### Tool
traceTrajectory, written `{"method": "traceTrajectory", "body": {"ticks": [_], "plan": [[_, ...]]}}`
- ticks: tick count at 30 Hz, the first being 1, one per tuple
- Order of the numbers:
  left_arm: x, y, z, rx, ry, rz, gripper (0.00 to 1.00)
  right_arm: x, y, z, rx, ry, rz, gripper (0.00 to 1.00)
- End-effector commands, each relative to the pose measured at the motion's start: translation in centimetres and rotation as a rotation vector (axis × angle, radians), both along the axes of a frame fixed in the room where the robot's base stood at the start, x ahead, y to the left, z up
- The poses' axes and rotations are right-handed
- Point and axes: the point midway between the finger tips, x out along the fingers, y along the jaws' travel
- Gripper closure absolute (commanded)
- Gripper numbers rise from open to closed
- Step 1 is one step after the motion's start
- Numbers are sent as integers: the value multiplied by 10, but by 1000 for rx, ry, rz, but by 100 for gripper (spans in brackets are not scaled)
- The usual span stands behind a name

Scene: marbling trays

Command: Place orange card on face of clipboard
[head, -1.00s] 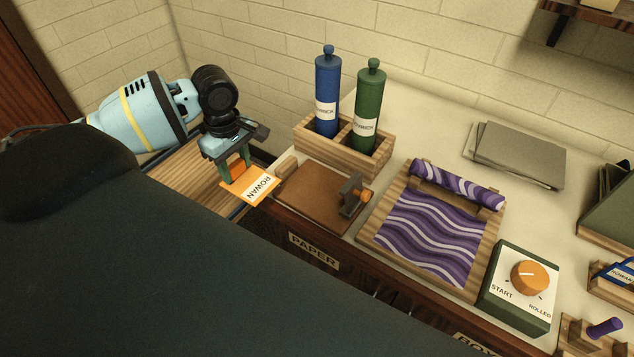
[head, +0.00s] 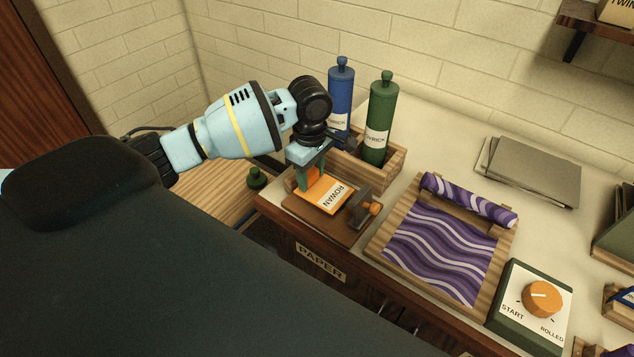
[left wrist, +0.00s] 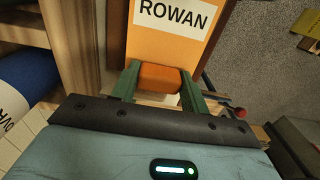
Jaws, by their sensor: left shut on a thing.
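The orange card (head: 317,193) with a white ROWAN label is held by my left gripper (head: 310,178). In the left wrist view the green fingers of the gripper (left wrist: 160,84) are shut on the card's thick orange end, and the card (left wrist: 172,48) extends away from them. The brown clipboard (head: 318,216) lies at the table's left front corner, with a clamp (head: 361,208) at its right end. The card is over the clipboard's face and hides part of it. I cannot tell whether they touch. My right gripper is not in view.
A wooden rack (head: 383,177) with a blue bottle (head: 341,92) and a green bottle (head: 380,120) stands just behind the clipboard. A wooden tray (head: 381,246) with purple patterned sheet is to the right. A dial box (head: 510,290) stands at front right.

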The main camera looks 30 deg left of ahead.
Motion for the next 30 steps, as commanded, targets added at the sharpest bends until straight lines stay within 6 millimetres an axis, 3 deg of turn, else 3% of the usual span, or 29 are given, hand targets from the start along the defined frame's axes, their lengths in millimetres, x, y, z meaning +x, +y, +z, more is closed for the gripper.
{"method": "traceTrajectory", "body": {"ticks": [5,12,23,24,28,30], "plan": [[9,-13,-1,-1,-1,-3,77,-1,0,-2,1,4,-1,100],[7,-10,-36,2,0,-1,77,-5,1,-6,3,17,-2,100],[7,-10,-38,1,-2,0,77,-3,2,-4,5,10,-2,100],[7,-10,-38,1,-3,-1,51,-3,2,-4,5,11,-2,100],[7,-10,-38,1,-2,-1,34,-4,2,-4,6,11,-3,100],[7,-10,-38,1,-2,-1,34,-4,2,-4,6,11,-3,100]]}}
